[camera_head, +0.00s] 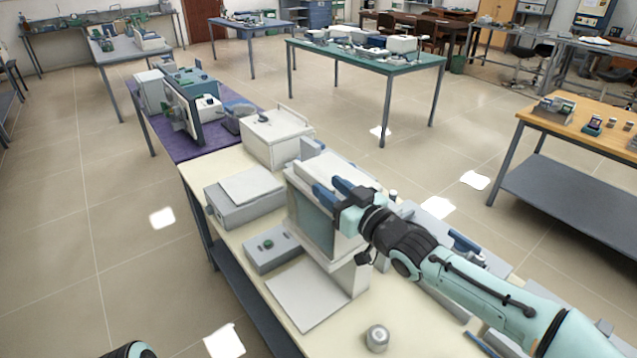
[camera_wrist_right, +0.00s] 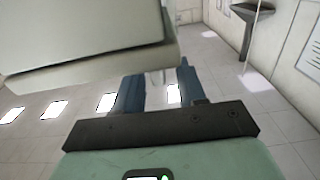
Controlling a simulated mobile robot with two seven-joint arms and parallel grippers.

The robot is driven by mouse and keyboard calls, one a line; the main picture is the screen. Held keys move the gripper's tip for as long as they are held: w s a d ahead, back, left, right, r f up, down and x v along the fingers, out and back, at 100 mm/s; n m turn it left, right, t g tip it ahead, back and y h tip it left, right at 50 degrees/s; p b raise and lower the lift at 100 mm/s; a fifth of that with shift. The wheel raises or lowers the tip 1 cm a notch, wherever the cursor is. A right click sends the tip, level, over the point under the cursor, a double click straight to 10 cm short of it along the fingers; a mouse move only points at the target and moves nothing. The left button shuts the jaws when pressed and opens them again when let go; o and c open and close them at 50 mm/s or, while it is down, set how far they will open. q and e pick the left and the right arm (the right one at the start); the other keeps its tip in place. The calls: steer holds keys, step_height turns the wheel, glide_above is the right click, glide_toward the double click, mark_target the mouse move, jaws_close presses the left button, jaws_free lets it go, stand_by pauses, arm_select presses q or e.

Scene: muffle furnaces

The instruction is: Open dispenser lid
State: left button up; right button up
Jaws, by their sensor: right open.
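A tall white box-shaped unit with a grey-green front panel (camera_head: 310,222), apparently the dispenser, stands on the cream bench. Its pale top shows behind my gripper (camera_head: 326,185), but I cannot make out a separate lid edge; it looks closed. My right gripper is open and empty, its two blue fingers over the top of the unit and pointing left. In the right wrist view the fingers (camera_wrist_right: 158,74) are apart with only floor between them. A large pale slab-like part (camera_wrist_right: 90,45) fills the upper left there, close to one finger. Contact cannot be told. My left gripper is out of view.
The cream bench (camera_head: 385,335) also holds a grey box (camera_head: 243,195), a low control box (camera_head: 270,248), a flat white plate (camera_head: 307,293), a white cabinet (camera_head: 275,135) and a small metal cup (camera_head: 377,338). Open floor (camera_head: 140,270) lies left of the bench.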

mark_target(318, 178)
steer(key=shift+x, duration=2.4)
jaws_close()
